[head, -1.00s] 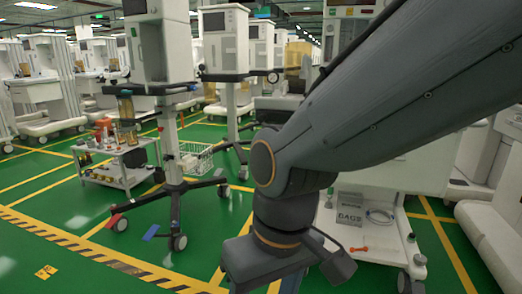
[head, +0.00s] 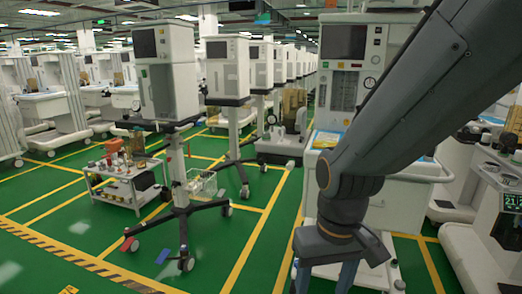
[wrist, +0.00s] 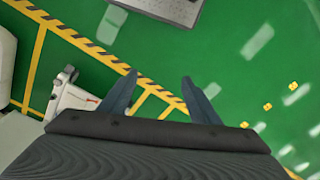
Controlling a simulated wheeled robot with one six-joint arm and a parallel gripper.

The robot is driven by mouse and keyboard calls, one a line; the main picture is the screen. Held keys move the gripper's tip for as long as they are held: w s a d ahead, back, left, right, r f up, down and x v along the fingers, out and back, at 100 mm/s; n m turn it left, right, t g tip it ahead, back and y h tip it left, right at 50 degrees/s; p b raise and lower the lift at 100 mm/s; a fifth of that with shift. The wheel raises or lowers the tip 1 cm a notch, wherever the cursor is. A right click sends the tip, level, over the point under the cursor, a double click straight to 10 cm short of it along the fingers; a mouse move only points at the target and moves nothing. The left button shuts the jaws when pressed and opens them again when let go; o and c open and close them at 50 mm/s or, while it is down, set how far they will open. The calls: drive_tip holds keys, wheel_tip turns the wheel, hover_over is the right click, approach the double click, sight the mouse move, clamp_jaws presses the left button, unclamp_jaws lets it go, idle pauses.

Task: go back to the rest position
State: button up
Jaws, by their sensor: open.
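My gripper (wrist: 160,90) shows in the wrist view with its two blue-grey fingers spread apart and nothing between them. Green floor with yellow lines lies behind the fingers. In the head view my arm comes in from the upper right and bends down at the elbow in front of a white anaesthesia cart (head: 386,206). The wrist end hangs low, and the fingertips are not clear there.
A low white trolley (head: 128,187) with several items stands further left. More carts line the right side. Green floor (head: 225,255) is free at front centre.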

drive_tip(key=s+d+r+m+p, duration=0.2)
drive_tip(key=d+r+p, duration=0.5)
drive_tip(key=r+p, duration=0.2)
drive_tip(key=shift+d+h+p, duration=0.3)
drive_tip(key=shift+d+p, duration=0.05)
drive_tip(key=shift+p, duration=0.6)
drive_tip(key=shift+s+r, duration=0.1)
